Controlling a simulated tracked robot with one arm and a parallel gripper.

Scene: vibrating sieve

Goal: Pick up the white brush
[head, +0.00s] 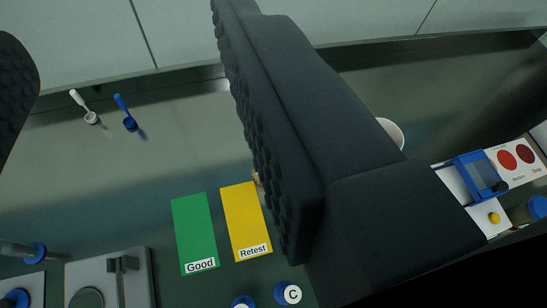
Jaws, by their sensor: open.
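The white brush (84,107) is in the upper left of the head view, near the back of the dark green worktop. It has a white handle pointing up and to the left, with its round head at the lower end. A blue brush (125,114) of the same shape is just to its right. My gripper (140,120) is open; one large dark finger with a knobbed pad fills the centre, and part of the other shows at the left edge. The white brush shows between the two fingers, apart from both and farther away.
A green "Good" card (193,228) and a yellow "Retest" card (243,215) lie below the brushes. A white bowl (394,132) is partly hidden behind the finger. A blue device (478,177) stands at the right. A grey plate (140,264) lies at lower left.

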